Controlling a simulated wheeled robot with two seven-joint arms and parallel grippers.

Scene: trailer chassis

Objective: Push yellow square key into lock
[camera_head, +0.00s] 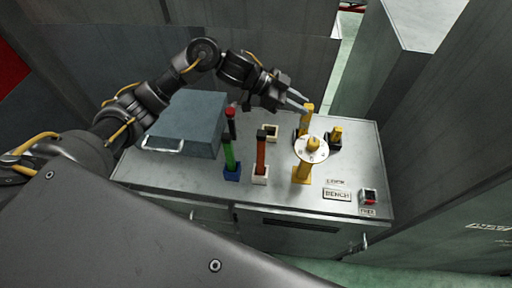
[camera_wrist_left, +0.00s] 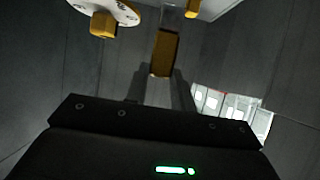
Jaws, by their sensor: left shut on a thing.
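A yellow square key (camera_head: 307,114) stands upright at the back right of the bench. My left gripper (camera_head: 301,102) is shut on its upper part. The key's lower end is partly hidden behind a white round dial (camera_head: 312,149) on a yellow post, beside a dark base, so I cannot tell how deep it sits. In the left wrist view the key (camera_wrist_left: 165,50) shows between the fingertips (camera_wrist_left: 162,74). Another yellow piece stands in a black socket (camera_head: 335,142) to the right. Which socket is the lock is unclear. My right gripper is out of view.
A green bar (camera_head: 228,152) in a blue socket and an orange bar (camera_head: 261,152) in a white socket stand left of the dial. A grey box (camera_head: 186,125) sits on the bench's left.

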